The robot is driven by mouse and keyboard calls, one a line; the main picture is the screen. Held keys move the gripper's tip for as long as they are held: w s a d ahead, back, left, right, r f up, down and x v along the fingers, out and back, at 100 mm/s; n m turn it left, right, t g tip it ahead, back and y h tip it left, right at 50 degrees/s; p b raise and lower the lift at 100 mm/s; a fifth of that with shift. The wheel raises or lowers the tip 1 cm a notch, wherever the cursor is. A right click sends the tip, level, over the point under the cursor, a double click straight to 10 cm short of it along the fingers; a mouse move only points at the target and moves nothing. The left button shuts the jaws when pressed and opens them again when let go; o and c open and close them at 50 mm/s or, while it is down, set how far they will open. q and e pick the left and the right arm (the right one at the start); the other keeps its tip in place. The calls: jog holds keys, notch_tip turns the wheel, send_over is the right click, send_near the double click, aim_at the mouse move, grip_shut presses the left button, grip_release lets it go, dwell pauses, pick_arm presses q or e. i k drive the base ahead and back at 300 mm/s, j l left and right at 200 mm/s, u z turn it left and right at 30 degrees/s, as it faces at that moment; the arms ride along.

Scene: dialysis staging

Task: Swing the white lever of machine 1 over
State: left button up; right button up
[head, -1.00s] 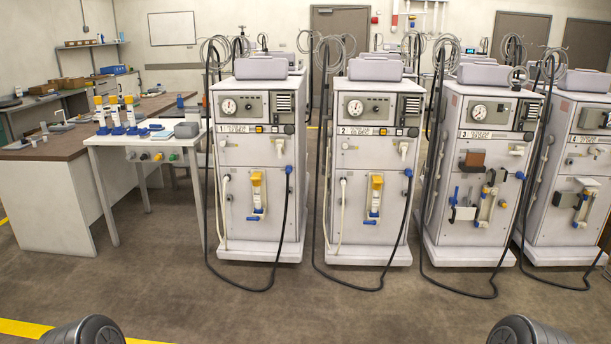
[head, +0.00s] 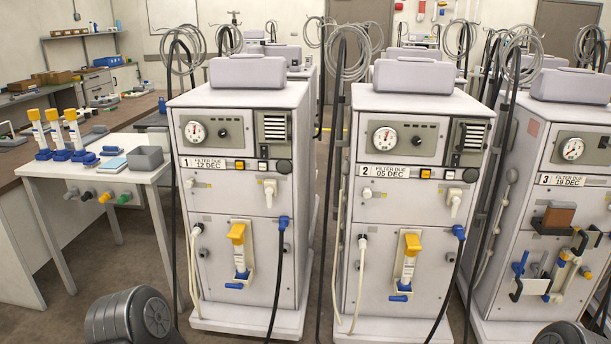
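Machine 1 (head: 230,215) is a white cabinet left of centre in the head view. Its label reads "1 FILTER DUE 12 DEC". A white lever (head: 270,190) sits on the upper right of its front panel, its handle hanging downward. Below it are a blue connector with a black hose (head: 283,223) and a filter with a yellow cap (head: 237,234) in a holder. My arms show only as dark rounded parts at the bottom edge, left and right. Neither gripper's fingers are in view.
Machine 2 (head: 400,215) stands close on the right with a similar white lever, and machine 3 (head: 565,200) beyond it. A small white table (head: 95,172) with several yellow-capped filters and a grey bin (head: 145,159) stands to the left. Hoses hang down to the floor between the machines.

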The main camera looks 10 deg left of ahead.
aim_at(269, 191)
jog(key=i+l+u, duration=0.35)
jog(key=i, duration=0.2)
jog(key=i+l+u, duration=0.35)
jog(key=i, duration=0.2)
jog(key=i+l+u, duration=0.35)
jog(key=i+j, duration=0.1)
jog(key=j, duration=0.25)
jog(key=i+j+u, duration=0.1)
jog(key=j, duration=0.25)
jog(key=i+j, duration=0.1)
jog(key=j, duration=0.3)
jog(key=i+j+u, duration=0.1)
jog(key=j, duration=0.25)
jog(key=i+j, duration=0.1)
jog(key=j, duration=0.25)
